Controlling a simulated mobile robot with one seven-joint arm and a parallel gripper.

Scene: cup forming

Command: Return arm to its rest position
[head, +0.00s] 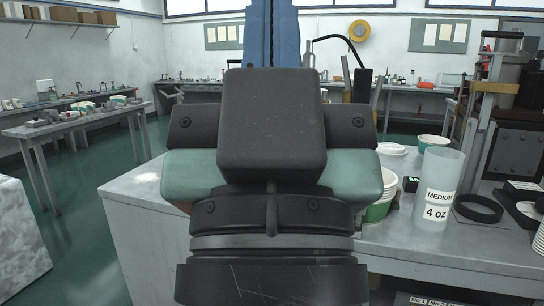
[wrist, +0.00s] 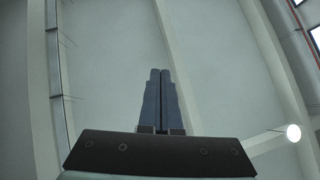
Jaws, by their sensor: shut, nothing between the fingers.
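My arm fills the middle of the head view and hides much of the bench behind it. My gripper points upward; its blue fingers (head: 272,35) rise past the top edge of the head view, so the tips are cut off there. In the wrist view my gripper (wrist: 160,72) is shut, its two dark fingers side by side with nothing between them. Behind the fingers there is only pale ceiling and beams.
A grey bench (head: 440,243) stands at the right. A side table (head: 65,124) stands at the left, with open green floor between.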

